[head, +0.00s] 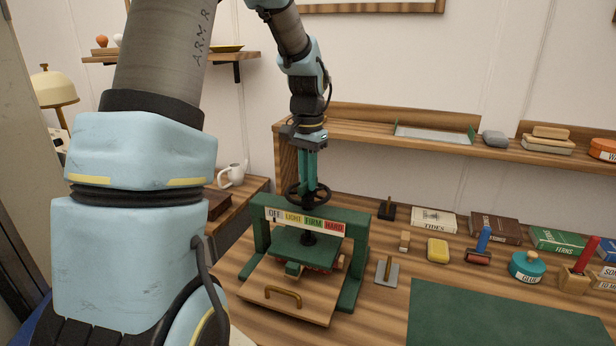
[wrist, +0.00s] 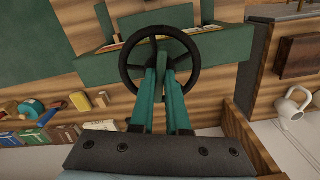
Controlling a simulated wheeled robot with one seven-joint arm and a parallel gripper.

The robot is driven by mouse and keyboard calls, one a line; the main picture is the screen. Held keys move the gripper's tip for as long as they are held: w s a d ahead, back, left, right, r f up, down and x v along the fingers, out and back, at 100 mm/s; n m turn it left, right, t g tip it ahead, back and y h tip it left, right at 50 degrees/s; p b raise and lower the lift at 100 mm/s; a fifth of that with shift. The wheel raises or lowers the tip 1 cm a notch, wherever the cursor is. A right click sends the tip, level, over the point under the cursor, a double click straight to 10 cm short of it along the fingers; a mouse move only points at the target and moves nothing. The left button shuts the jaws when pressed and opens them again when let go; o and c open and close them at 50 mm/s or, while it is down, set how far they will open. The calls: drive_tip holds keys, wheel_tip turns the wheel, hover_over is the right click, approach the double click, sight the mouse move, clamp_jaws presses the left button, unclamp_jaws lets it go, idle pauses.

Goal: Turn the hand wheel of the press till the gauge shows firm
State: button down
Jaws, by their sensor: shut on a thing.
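The green press (head: 262,238) stands on the plank bench, with a wooden board with a brass handle (head: 284,292) at its base. Its black hand wheel (head: 292,196) lies level on top of the screw; the wheel's rim also shows in the wrist view (wrist: 122,62). My gripper (head: 308,184) points down from above and is shut on the hand wheel near its middle. In the wrist view, its teal fingers (wrist: 160,72) meet at the hub. The gauge strip (head: 305,221) on the crossbar reads OFF, LIGHT, FIRM, HARD. A small dark mark seems to sit by OFF, too small to be sure.
Right of the press lie a yellow block (head: 437,249), a brayer (head: 479,250), a teal glue pot (head: 527,267), several books and a green mat (head: 500,318). A shelf (head: 370,131) runs behind. A white mug (head: 232,175) stands on the left side surface.

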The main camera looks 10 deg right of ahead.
idle(0.3)
drive_tip(key=c, duration=0.9)
unclamp_jaws()
drive_tip(key=shift+r, duration=0.1)
wheel_tip(320, 180, up, 11)
drive_tip(key=b, duration=0.2)
drive_tip(key=shift+f, duration=0.2)
